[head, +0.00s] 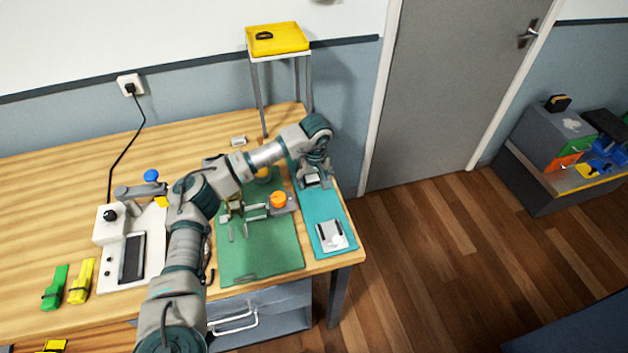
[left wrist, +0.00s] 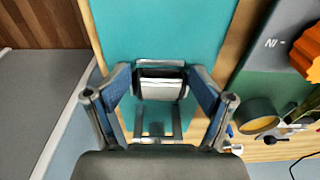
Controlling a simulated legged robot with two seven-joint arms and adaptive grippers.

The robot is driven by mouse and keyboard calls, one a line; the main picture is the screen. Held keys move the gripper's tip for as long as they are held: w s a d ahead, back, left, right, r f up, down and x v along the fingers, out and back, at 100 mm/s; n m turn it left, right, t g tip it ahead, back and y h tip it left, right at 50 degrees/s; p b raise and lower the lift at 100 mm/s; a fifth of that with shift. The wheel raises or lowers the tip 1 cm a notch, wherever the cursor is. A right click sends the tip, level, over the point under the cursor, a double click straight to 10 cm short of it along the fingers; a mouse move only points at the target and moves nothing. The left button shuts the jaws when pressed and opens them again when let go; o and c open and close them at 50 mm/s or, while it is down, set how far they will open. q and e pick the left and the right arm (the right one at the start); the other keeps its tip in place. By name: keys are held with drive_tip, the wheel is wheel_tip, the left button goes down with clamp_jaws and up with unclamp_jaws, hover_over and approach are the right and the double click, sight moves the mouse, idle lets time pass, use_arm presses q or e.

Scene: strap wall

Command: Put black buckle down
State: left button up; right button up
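My left gripper (head: 313,180) is low over the far end of the teal mat (head: 322,215), at the table's right edge. Its two fingers close on the sides of a small buckle (left wrist: 160,86), dark along its upper edge and pale grey on its face. In the head view that buckle (head: 312,179) is partly hidden by the gripper. I cannot tell whether it touches the mat. A silver and dark buckle-like piece (head: 330,235) lies on the near end of the mat. My right gripper is out of view.
A green mat (head: 262,250) with a fixture and orange knob (head: 278,200) lies left of the teal mat. A yellow tray (head: 285,40) holding a black piece (head: 264,36) stands on a tall stand behind. A white device (head: 130,255) sits left. The teal mat's middle is clear.

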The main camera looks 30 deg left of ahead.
use_arm(q)
drive_tip(key=shift+r, duration=0.35)
wheel_tip(320, 180, up, 13)
drive_tip(key=p, duration=0.2)
drive_tip(key=shift+s+d+f, duration=0.2)
drive_tip(key=shift+s+d, duration=0.05)
drive_tip(key=shift+d, duration=0.1)
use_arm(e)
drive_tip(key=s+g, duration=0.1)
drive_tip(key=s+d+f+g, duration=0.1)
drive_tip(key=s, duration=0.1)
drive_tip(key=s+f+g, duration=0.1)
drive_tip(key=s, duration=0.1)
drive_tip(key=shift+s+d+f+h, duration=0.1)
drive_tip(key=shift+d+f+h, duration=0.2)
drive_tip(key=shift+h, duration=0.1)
